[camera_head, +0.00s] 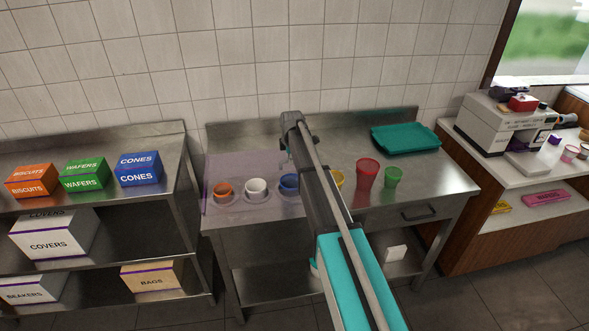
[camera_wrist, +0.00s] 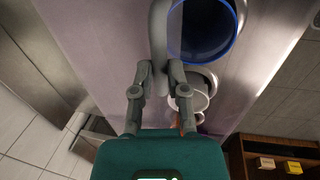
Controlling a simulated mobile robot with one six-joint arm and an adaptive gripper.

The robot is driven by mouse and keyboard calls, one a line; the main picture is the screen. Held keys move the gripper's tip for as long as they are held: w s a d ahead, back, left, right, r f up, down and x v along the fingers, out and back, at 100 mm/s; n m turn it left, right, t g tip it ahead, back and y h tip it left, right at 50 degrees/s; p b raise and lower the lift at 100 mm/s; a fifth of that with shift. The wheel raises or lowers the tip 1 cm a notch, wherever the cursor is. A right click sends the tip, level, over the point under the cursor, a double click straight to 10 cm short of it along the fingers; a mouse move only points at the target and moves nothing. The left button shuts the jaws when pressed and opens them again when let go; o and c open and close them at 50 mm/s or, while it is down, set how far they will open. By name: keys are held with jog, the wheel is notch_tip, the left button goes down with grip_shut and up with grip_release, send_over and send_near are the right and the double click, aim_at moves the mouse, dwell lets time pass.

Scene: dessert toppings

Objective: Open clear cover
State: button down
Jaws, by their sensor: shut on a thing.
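The clear cover (camera_head: 217,168) is a faint purple-tinted pane at the left of the steel counter in the head view. It fills much of the wrist view as a pale sheet (camera_wrist: 95,45). A grey bar-like handle (camera_wrist: 158,28) runs between my fingertips. My gripper (camera_wrist: 160,72) is shut on this handle. In the head view my gripper is mostly hidden by my arm. An orange cup (camera_head: 222,189), a white cup (camera_head: 256,187) and a blue cup (camera_head: 289,184) show through or beside the pane. I cannot tell the cover's exact tilt.
A yellow cup (camera_head: 337,179) is partly behind my arm. A red cup (camera_head: 367,172) and green cup (camera_head: 392,178) stand to the right. A teal tray (camera_head: 405,139) lies at the back. A shelf with labelled boxes (camera_head: 138,169) stands left; a machine (camera_head: 500,125) stands right.

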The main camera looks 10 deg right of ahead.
jog(key=w, duration=0.8)
jog(key=shift+w, duration=0.3)
jog(key=c, duration=0.7)
grip_release()
jog(key=shift+o, duration=0.2)
